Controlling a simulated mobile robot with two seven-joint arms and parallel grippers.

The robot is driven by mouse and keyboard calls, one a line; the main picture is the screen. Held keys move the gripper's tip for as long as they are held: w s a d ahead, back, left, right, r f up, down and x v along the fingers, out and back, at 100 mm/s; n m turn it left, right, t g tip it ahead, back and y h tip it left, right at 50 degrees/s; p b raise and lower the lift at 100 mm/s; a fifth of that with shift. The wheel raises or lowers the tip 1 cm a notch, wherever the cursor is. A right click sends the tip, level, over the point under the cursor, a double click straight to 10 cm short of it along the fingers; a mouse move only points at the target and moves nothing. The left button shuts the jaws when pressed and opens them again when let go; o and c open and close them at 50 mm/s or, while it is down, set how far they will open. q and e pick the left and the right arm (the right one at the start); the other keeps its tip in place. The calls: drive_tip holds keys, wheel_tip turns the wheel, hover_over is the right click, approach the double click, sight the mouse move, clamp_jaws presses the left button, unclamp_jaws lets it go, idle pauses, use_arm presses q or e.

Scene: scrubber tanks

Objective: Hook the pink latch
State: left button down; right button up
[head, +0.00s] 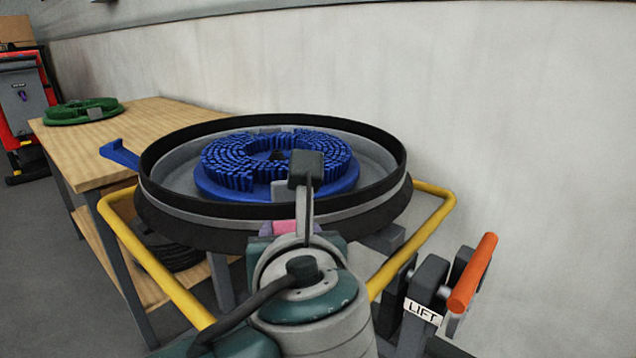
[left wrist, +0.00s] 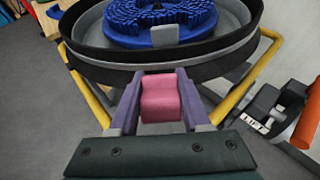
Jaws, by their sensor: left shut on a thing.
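The pink latch (head: 284,227) sits at the near side of the round black-rimmed scrubber deck (head: 170,211), mostly hidden behind my left arm in the head view. The left wrist view shows it as a pink block (left wrist: 160,98). My left gripper (left wrist: 161,76) has its two purple fingers shut on it, one on each side. In the head view only a bit of a purple finger of the left gripper (head: 267,228) shows. The latch's hook and any catch are hidden. My right gripper is not in view.
A blue bristle brush (head: 225,165) lies inside the deck. A yellow tube frame (head: 150,262) surrounds it. At right stands a LIFT lever with an orange grip (head: 474,270). A wooden bench (head: 150,115) holds a green brush (head: 82,110) at left. A pale wall stands close behind.

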use_arm(q)
drive_tip(key=shift+w+a+r+g+p, duration=0.1)
drive_tip(key=shift+w+r+g+p, duration=0.55)
drive_tip(key=shift+p, duration=0.3)
drive_tip(key=shift+f+g, duration=0.15)
drive_tip(key=shift+g, duration=0.1)
drive_tip(key=shift+w+a+f+p, duration=0.1)
drive_tip(key=shift+f+p, duration=0.05)
drive_tip(key=shift+p, duration=0.2)
drive_tip(key=shift+w, duration=0.1)
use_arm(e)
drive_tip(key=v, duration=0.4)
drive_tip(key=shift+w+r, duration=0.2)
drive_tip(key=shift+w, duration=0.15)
use_arm(q)
drive_tip(key=shift+w+a, duration=0.1)
drive_tip(key=shift+w, duration=0.05)
drive_tip(key=c, duration=0.7)
unclamp_jaws()
drive_tip(key=shift+o, duration=0.7)
drive_tip(key=shift+w, duration=0.15)
drive_tip(key=shift+o, duration=1)
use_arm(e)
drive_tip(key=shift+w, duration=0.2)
